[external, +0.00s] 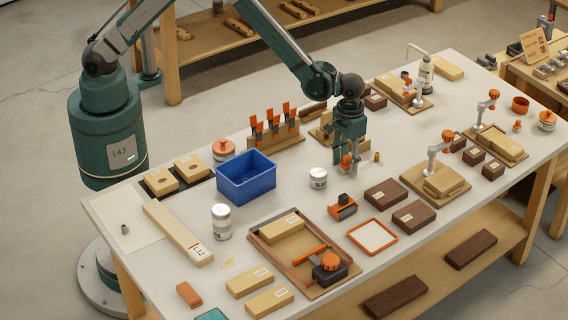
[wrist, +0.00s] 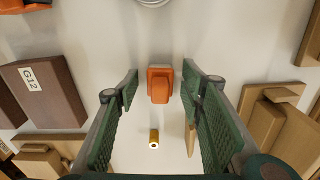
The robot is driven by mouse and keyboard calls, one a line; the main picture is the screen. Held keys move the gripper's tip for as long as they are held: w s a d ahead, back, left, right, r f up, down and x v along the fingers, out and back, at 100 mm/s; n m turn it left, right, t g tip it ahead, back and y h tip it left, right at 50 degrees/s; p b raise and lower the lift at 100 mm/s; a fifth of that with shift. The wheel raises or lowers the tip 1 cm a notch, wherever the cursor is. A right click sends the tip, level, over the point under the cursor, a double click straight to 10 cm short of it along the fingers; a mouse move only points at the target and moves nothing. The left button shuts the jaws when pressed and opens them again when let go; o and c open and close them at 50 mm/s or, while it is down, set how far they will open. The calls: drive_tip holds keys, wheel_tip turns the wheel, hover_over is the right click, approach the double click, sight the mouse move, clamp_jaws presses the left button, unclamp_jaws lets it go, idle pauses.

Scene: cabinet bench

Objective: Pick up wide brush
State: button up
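My gripper (wrist: 160,95) is open over the bench, its two green fingers wide apart and pointing down. It also shows in the external view (external: 349,165). A small orange block-like piece (wrist: 160,85) lies between the fingertips in the wrist view, with clear space on both sides. In the external view it is mostly hidden by my fingers. I cannot tell for sure that it is the wide brush. A small brass cylinder (wrist: 154,138) stands nearer the gripper's palm in the wrist view; it also shows in the external view (external: 376,156). Nothing is held.
A dark block marked G12 (wrist: 45,90) lies left of the fingers, and a wooden fixture (wrist: 270,125) lies right. A white-lidded jar (external: 318,179), blue bin (external: 246,180), orange-handled tool rack (external: 274,135) and orange-framed tray (external: 372,252) stand around. The bench is crowded; small bare patches separate items.

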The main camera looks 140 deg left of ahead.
sight(347, 156)
drive_tip(key=c, duration=1)
drive_tip(key=shift+o, duration=0.2)
drive_tip(key=shift+r, duration=0.1)
drive_tip(key=shift+r+p, duration=0.4)
drive_tip(key=shift+r, duration=4.55)
